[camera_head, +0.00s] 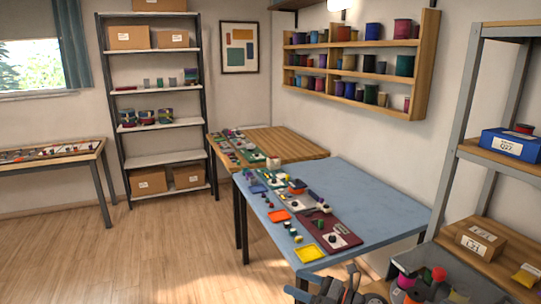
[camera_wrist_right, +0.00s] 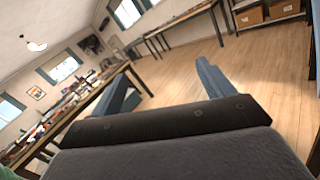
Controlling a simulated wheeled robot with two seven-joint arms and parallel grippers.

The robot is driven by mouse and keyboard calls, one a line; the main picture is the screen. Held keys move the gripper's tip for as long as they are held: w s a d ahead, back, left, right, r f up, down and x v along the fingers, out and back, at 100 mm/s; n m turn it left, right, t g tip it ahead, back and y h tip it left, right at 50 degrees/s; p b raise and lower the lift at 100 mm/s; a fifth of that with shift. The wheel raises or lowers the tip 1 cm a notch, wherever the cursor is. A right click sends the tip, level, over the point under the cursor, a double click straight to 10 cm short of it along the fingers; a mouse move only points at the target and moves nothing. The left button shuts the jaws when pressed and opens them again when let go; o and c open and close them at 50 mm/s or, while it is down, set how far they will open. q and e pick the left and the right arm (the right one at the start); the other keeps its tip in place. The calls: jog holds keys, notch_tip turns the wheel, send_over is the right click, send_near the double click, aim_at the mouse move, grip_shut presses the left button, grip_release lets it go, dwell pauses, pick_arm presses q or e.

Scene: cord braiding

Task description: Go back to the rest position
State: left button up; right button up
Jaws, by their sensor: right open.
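My right gripper (camera_head: 335,291) shows at the bottom edge of the head view, partly cut off, in front of the near end of the blue table (camera_head: 385,205). In the right wrist view its two blue-grey fingers stand wide apart, and the gripper (camera_wrist_right: 165,88) is open with nothing between the fingers. The open floor and a table show beyond them. My left gripper is in neither view. No cord can be made out in either gripper.
Small coloured parts and trays, such as a yellow tray (camera_head: 308,253), lie along the blue table's left side. A wooden table (camera_head: 285,141) stands behind it. Metal shelving (camera_head: 460,120) and a bin (camera_head: 412,262) are at the right. The wooden floor (camera_head: 150,250) at left is clear.

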jog(key=s+d+f+m+t+h, duration=0.4)
jog(key=m+h, duration=0.4)
jog(key=m, duration=0.8)
jog(key=s+d+f+m+t+h, duration=0.3)
jog(key=d+m+h, duration=0.45)
jog(key=m, duration=0.75)
jog(key=s+d+f+m+g, duration=0.1)
jog(key=s+f+m+g, duration=0.35)
jog(key=s, duration=0.45)
jog(key=s+f+m+g+h, duration=0.1)
jog(key=s+f+m+g, duration=0.3)
jog(key=s, duration=0.4)
jog(key=s+d+f+m+g, duration=0.1)
jog(key=s+f+m+g, duration=0.25)
jog(key=s+f, duration=0.4)
notch_tip(320, 180, down, 20)
jog(key=a, duration=0.2)
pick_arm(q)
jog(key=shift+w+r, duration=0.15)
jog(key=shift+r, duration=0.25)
pick_arm(e)
jog(key=s+f, duration=0.3)
jog(key=f, duration=0.9)
jog(key=s+f+g, duration=0.1)
jog(key=s+f, duration=0.3)
jog(key=f, duration=0.8)
jog(key=shift+a+f, duration=0.3)
